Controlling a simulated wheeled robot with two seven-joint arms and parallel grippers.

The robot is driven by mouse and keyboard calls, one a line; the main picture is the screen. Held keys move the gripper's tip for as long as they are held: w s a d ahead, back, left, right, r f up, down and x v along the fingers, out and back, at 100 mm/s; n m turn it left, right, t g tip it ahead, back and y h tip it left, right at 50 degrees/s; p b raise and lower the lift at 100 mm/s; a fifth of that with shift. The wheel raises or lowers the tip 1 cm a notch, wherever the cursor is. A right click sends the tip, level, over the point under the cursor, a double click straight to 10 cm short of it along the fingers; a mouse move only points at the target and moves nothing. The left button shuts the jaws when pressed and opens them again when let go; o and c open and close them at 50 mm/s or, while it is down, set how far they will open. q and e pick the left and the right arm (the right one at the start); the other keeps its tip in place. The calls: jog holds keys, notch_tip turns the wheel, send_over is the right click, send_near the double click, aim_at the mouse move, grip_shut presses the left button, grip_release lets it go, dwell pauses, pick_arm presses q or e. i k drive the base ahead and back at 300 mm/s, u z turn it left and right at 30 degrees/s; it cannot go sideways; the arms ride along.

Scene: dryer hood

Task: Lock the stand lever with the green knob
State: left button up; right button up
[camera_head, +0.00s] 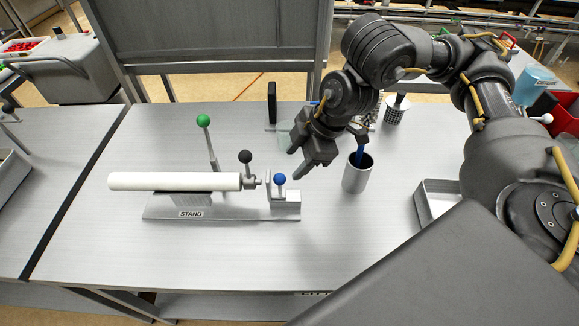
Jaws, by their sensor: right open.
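The stand (160,207) is a grey base labelled STAND on the table, with a white cylinder (175,181) lying across it. The lever with the green knob (204,121) rises behind the cylinder, its rod standing nearly upright with a slight tilt. A black-knobbed lever (246,157) stands at the cylinder's right end, and a blue-knobbed one (280,179) is on a small block at the stand's right end. My right gripper (296,164) is open and empty, above the table to the right of the green knob and apart from it. My left gripper is not in view.
A metal cup (357,175) with a blue-handled item stands right of my right gripper. A black upright piece (272,103) and a perforated holder (397,110) are behind. A metal tray (436,200) lies at right. The table left and front of the stand is clear.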

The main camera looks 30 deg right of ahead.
aim_at(203, 121)
jog(key=k, duration=1.5)
